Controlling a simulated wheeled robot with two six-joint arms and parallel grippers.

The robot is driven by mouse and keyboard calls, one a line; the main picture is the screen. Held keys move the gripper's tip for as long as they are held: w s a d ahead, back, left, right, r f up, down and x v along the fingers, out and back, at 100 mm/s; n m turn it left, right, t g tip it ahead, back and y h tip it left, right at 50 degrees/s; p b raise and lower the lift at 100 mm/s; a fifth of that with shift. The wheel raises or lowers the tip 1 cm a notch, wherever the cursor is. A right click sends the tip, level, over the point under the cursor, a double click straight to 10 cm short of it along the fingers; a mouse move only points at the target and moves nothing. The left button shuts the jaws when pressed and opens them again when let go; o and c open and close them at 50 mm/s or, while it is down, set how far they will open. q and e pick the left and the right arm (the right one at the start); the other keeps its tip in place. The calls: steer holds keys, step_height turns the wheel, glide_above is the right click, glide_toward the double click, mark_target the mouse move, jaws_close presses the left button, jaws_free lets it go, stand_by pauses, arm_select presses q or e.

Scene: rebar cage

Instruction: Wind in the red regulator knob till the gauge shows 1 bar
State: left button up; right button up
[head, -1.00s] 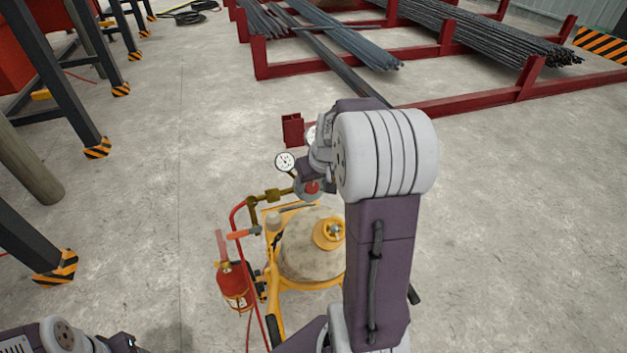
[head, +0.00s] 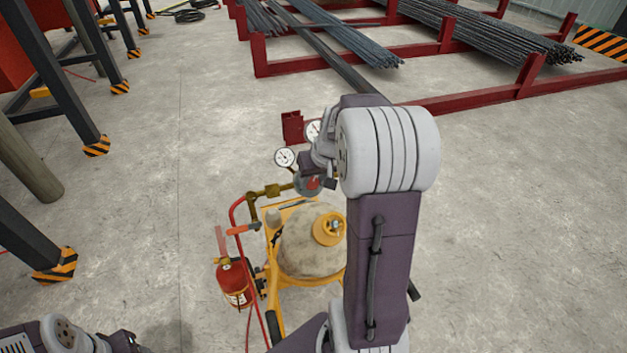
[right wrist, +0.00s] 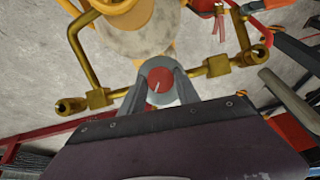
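The red regulator knob (head: 313,184) sits with a grey round body on the brass fittings above the yellow cylinder cart. In the right wrist view the knob (right wrist: 160,80) shows face-on with a pale line on it and a grey ring around it. My right gripper (right wrist: 160,76) has one grey finger on each side of the knob; I cannot tell whether they touch it. In the head view my wrist hides most of the gripper. Two white gauges stand by it: the left gauge (head: 285,157) and the right gauge (head: 313,131), partly covered. Their readings are too small to tell. My left gripper is not in view.
The yellow cart (head: 300,281) carries a pale round cylinder (head: 300,250). A red fire extinguisher (head: 233,284) and red hose are at its left. Red racks with rebar (head: 440,105) stand beyond. Dark posts are at the left. Concrete floor is free at right.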

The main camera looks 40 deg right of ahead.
steer(key=shift+o, duration=1.4)
steer(key=b+v, duration=0.2)
steer(key=v, duration=0.7)
steer(key=shift+d, duration=0.1)
